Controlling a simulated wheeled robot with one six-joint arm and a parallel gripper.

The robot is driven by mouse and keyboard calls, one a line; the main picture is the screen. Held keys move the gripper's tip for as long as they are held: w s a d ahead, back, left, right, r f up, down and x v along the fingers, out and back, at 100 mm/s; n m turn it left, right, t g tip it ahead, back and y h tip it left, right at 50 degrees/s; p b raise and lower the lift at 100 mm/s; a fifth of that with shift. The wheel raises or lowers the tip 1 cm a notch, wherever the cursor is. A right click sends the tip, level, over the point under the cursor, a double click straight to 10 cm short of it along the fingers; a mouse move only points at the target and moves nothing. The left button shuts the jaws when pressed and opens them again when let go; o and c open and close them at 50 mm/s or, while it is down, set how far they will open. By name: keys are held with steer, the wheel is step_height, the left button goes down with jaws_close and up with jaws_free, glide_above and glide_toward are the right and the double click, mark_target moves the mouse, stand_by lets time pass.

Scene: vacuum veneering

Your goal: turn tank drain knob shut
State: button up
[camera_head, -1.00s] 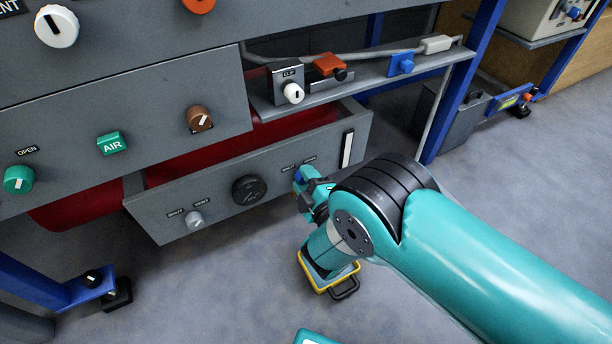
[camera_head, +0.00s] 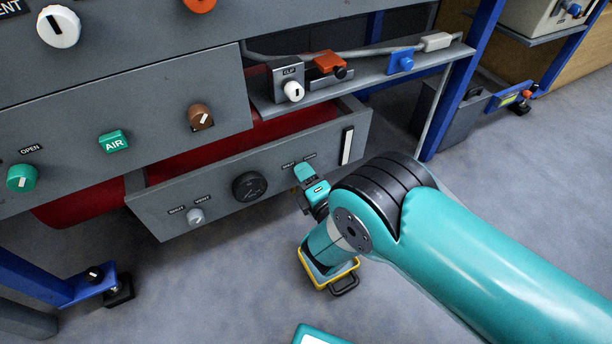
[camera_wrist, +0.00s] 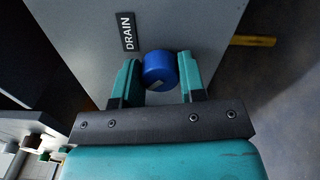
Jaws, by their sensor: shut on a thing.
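The blue drain knob (camera_wrist: 160,70) sits on a grey panel beside a black DRAIN label (camera_wrist: 128,32) in the wrist view. A pale mark shows on the knob's lower part. My gripper (camera_wrist: 160,76) has one teal finger on each side of the knob and is shut on it. In the head view my gripper (camera_head: 308,174) is at the right part of the grey tank front (camera_head: 165,204) and hides the knob. Small SHUT and OPEN labels show just above it there.
A black round gauge (camera_head: 249,186) and a grey vent knob (camera_head: 195,216) are on the same front, to the left. A shelf edge with a white clip knob (camera_head: 293,91) overhangs above. A yellow-rimmed part stands beneath my wrist.

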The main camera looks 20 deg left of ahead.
steer(key=shift+s, duration=0.1)
stand_by(0.3)
steer(key=o, duration=0.9)
steer(key=shift+p+v, duration=8.7)
steer(key=shift+p, duration=2.95)
